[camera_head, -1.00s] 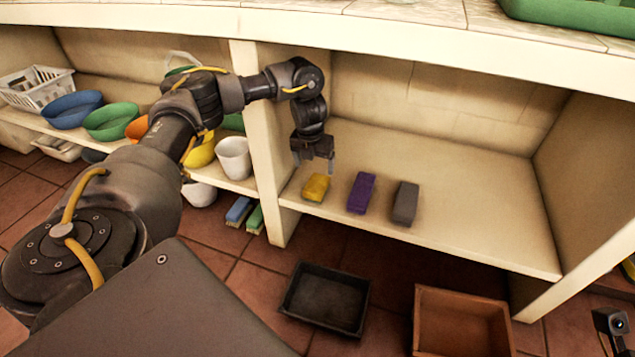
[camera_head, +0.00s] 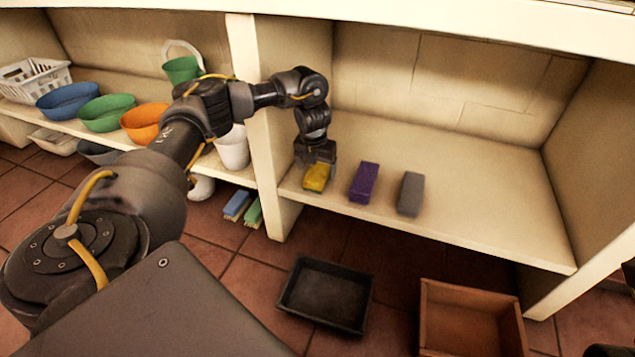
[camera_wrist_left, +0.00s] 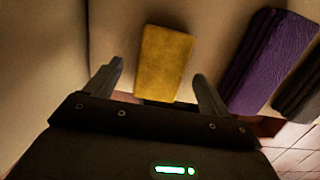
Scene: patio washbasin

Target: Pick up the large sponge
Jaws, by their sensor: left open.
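A yellow sponge (camera_head: 316,177) lies near the front left edge of the lower shelf. A purple sponge (camera_head: 364,183) and a grey sponge (camera_head: 410,193) lie in a row to its right. My left gripper (camera_head: 317,181) points down right over the yellow sponge. In the left wrist view the yellow sponge (camera_wrist_left: 164,62) sits between the two open, spread fingers, with gaps on both sides. The purple sponge (camera_wrist_left: 266,62) is just outside the right finger there. Which sponge counts as the large one is not clear from size alone. My right gripper's jaws do not show.
A white divider (camera_head: 256,130) stands close left of my left gripper. Bowls and a white basket (camera_head: 35,80) fill the shelf beyond it. A black tray (camera_head: 326,295) and a brown crate (camera_head: 470,318) are on the floor. The shelf right of the grey sponge is free.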

